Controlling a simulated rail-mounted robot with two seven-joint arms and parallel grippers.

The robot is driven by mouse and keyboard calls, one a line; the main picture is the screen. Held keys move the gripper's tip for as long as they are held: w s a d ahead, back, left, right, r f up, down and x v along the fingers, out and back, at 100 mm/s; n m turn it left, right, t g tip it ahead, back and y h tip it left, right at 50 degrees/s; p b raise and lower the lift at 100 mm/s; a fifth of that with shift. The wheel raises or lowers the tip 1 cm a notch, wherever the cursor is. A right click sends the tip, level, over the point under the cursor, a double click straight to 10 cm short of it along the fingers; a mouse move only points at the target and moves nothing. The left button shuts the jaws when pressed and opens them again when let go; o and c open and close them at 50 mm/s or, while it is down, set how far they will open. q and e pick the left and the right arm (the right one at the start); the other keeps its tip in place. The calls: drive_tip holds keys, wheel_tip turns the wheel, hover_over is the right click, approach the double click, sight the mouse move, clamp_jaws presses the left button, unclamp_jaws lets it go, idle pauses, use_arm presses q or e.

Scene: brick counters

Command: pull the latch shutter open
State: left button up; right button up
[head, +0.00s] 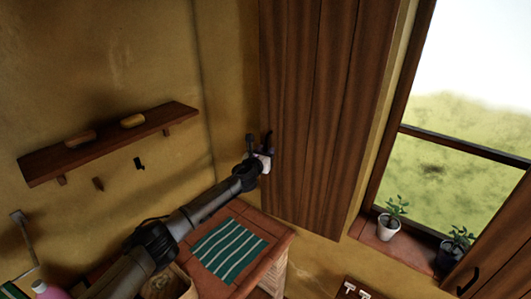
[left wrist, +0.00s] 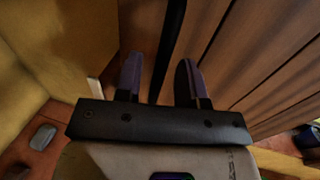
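The tall brown plank shutter (head: 325,120) stands left of the window. My left gripper (head: 268,149) is at its left edge, at mid-height. In the left wrist view my left gripper (left wrist: 160,78) has its two fingers apart, with a dark bar handle (left wrist: 171,40) running between them. Gaps show on both sides of the bar, so the fingers do not look closed on it. The shutter's planks (left wrist: 265,50) fill the right of that view. My right gripper is not in view.
A second shutter (head: 505,250) with a dark handle (head: 468,281) is at lower right. Potted plants (head: 389,222) stand on the window sill. Below my left arm is a tiled counter (head: 262,221) with a green striped cloth (head: 229,252). A wall shelf (head: 105,146) is at left.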

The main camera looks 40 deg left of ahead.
use_arm(q)
drive_tip(key=b+v, duration=0.1)
drive_tip(key=v, duration=1.3)
drive_tip(key=shift+b, duration=0.3)
idle(0.5)
